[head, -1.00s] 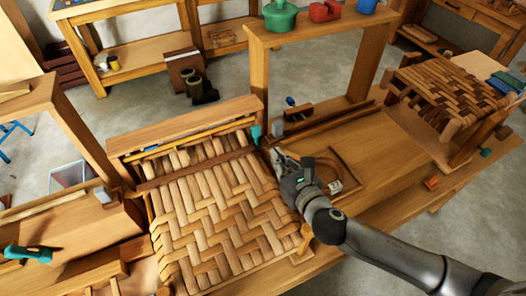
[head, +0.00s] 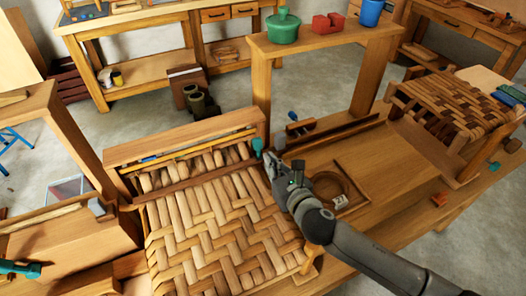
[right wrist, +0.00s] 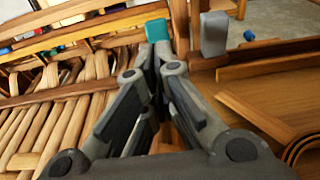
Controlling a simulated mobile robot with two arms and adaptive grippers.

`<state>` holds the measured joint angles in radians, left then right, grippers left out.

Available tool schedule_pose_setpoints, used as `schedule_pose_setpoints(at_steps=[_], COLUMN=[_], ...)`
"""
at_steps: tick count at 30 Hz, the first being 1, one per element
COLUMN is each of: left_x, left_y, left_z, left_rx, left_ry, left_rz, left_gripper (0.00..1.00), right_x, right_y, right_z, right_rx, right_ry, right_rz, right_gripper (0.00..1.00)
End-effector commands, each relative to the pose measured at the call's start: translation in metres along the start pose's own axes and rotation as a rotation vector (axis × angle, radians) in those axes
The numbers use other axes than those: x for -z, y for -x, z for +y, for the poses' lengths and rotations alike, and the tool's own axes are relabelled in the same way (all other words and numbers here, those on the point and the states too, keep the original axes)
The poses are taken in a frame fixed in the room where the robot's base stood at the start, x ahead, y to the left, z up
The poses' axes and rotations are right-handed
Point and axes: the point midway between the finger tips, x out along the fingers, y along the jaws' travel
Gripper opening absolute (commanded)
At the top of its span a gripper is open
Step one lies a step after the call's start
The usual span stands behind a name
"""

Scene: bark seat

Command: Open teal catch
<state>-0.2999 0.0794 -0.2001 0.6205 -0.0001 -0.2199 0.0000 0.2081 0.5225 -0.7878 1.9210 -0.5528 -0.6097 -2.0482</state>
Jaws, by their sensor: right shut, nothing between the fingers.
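The teal catch (head: 257,147) is a small upright piece at the right end of the dark brown bar (head: 200,178) across the woven seat. In the right wrist view the teal catch (right wrist: 157,30) shows just beyond my fingers, partly hidden by them. My right gripper (head: 268,160) is shut and empty, with its tips close to the right side of the catch. In the right wrist view the gripper (right wrist: 163,50) reaches up to the catch; I cannot tell whether it touches it. My left gripper is not in view.
A grey block (head: 277,141) stands just right of the catch, also seen in the right wrist view (right wrist: 214,33). The woven seat (head: 215,225) fills the middle. A wooden frame (head: 262,85) with a green pot (head: 284,27) rises behind. A coil (head: 327,187) lies right.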

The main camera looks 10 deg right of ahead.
Motion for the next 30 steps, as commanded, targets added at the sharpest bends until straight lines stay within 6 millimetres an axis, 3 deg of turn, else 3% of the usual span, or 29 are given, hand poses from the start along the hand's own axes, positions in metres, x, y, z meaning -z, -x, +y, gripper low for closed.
schedule_pose_setpoints(at_steps=[6, 12, 30], left_x=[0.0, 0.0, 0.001], left_y=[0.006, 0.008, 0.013], left_z=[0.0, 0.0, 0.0], left_rx=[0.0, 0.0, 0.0], left_ry=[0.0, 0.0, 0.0], left_rz=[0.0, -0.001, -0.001], left_gripper=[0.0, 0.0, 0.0], right_x=[-0.002, -0.001, -0.003], right_y=[-0.032, -0.05, -0.06], right_z=[0.0, 0.0, 0.0], right_rx=[0.001, 0.001, 0.0], right_ry=[-0.002, 0.0, 0.001], right_rz=[0.0, 0.0, 0.0], right_gripper=[0.0, 0.0, 0.0])
